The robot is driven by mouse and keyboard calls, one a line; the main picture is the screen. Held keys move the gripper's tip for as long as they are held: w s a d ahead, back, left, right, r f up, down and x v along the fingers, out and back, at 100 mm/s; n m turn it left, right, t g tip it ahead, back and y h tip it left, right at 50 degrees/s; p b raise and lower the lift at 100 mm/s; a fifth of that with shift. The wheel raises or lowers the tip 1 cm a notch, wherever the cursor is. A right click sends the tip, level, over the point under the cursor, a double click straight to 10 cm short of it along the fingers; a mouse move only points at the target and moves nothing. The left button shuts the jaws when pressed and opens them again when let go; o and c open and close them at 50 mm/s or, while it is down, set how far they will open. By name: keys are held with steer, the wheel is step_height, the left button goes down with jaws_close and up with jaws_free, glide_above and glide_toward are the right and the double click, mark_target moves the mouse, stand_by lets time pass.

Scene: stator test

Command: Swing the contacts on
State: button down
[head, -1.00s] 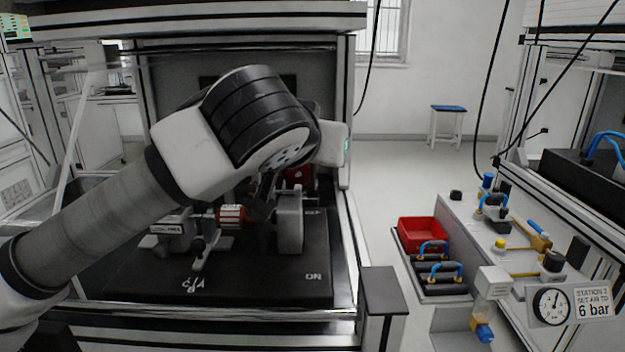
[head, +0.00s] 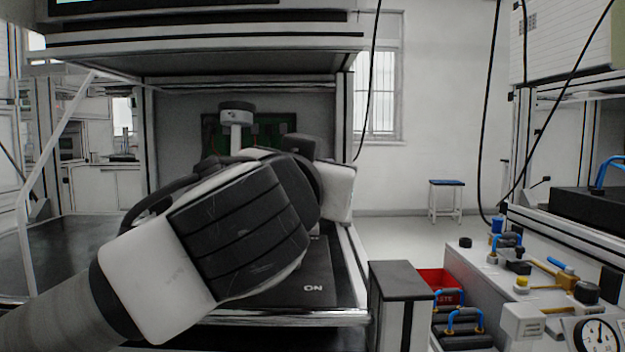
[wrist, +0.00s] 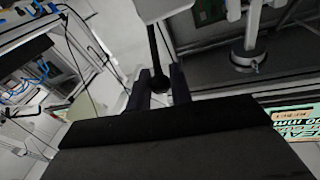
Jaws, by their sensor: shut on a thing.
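My gripper (wrist: 161,75) shows in the wrist view, its two dark fingers closed on a black lever (wrist: 155,50) with a ball-shaped end. The lever runs up to a pale grey block (wrist: 162,8) at the top edge. In the head view my arm hides the gripper, the lever and most of the fixture. The black base plate (head: 290,298) shows its ON lettering to the right of my arm. A pale post with a grey cap (head: 236,118) rises behind my arm. I cannot make out the contacts themselves.
A green board (head: 270,132) is at the back of the cell. The cell's right upright (head: 345,130) stands close to my wrist. A dark-topped pedestal (head: 398,283), a red bin (head: 438,282) and a bench with blue-handled fittings (head: 490,290) are to the right.

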stand_by(0.4)
steer(key=c, duration=1.3)
jaws_free()
steer(key=shift+s, duration=0.15)
